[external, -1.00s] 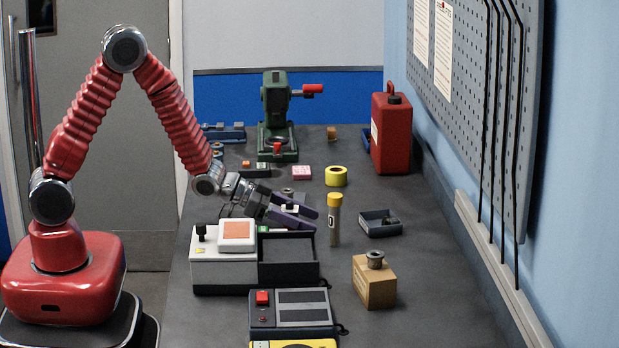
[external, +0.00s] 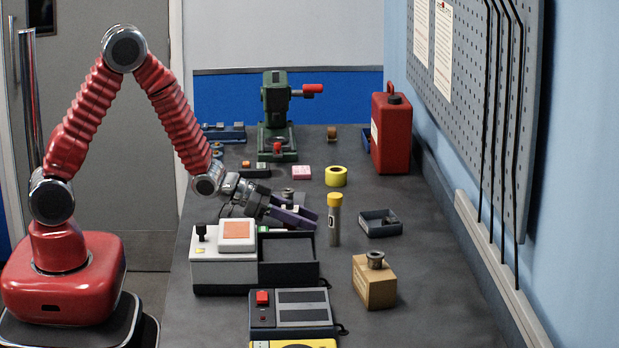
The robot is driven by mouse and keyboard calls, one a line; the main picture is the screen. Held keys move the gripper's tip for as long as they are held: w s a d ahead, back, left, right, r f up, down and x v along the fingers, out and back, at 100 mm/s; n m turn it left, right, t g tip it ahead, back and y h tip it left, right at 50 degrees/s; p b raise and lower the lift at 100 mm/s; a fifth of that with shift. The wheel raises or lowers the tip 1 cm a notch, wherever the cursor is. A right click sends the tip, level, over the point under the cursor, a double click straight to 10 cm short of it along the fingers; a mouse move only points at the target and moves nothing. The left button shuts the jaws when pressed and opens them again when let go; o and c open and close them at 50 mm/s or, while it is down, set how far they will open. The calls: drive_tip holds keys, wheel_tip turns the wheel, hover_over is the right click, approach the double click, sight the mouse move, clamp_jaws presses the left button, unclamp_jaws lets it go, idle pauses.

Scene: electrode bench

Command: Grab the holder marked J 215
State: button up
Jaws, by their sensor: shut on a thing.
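My gripper (external: 303,217), with purple fingers, is low over the bench behind the black open tray. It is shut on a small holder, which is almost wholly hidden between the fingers. I cannot read the mark J 215 on any holder in this view. A small round grey metal piece (external: 288,193) shows just behind the fingers; I cannot tell whether it belongs to the held holder. A green piece (external: 264,229) shows just below the gripper, partly covered.
A yellow-capped tube (external: 334,222) stands close right of the fingertips. The white device (external: 222,272) and black tray (external: 288,283) are in front. A small dark tray (external: 380,225), wooden block (external: 374,285), yellow tape roll (external: 336,176) and green press (external: 277,120) stand around.

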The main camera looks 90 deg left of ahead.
clamp_jaws()
wheel_tip(320, 180, up, 10)
idle(1.0)
idle(0.6)
